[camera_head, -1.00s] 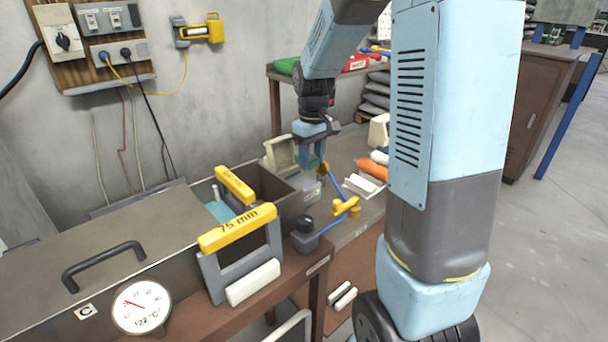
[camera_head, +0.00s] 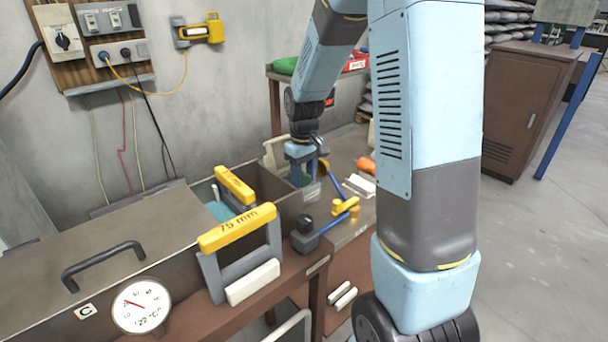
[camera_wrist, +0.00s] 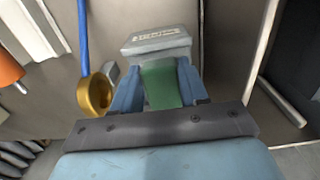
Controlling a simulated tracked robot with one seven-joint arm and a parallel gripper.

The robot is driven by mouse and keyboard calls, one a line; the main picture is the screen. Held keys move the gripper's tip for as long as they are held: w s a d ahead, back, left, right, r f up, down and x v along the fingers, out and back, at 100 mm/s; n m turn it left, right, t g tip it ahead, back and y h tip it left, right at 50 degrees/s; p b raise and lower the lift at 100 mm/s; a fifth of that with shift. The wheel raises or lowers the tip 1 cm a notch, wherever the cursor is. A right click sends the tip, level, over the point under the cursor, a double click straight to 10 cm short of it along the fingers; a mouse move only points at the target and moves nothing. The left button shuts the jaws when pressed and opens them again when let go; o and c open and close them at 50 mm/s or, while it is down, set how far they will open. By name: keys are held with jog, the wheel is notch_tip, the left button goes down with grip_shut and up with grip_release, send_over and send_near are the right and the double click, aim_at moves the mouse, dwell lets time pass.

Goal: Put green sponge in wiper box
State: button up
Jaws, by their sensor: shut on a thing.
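The green sponge (camera_wrist: 162,84) is between the two blue fingers of my gripper (camera_wrist: 156,88) in the wrist view, and the fingers are shut on it. A grey box with a lettered front edge (camera_wrist: 157,41), which looks like the wiper box, lies just beyond the fingertips. The sponge's far end overlaps the box's near edge in this view; I cannot tell whether it is inside or above. In the head view my gripper (camera_head: 299,178) points down beside the tank's right end, and the sponge is hardly visible there.
A blue-handled tool with a brass cup (camera_wrist: 95,94) is close to the left finger in the wrist view. An open tank (camera_head: 288,212) with yellow-handled frames (camera_head: 238,228) stands left of my gripper. White blocks (camera_head: 358,185) and an orange item (camera_head: 365,166) lie to its right.

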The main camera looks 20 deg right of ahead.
aim_at(304, 176)
jog(key=o, duration=1.1)
jog(key=shift+r, duration=0.1)
notch_tip(304, 176, up, 11)
jog(key=shift+s+r+m+t, duration=0.85)
jog(key=shift+s+r, duration=0.7)
jog(key=shift+s, duration=2.45)
jog(key=shift+s+r+m+t, duration=0.85)
jog(key=shift+s+r, duration=0.75)
jog(key=shift+s, duration=2.4)
jog(key=shift+s+r+m+t, duration=0.6)
jog(key=shift+s+r+t, duration=0.75)
jog(key=shift+s, duration=2.65)
jog(key=shift+r+g, duration=0.2)
jog(key=shift+g, duration=0.05)
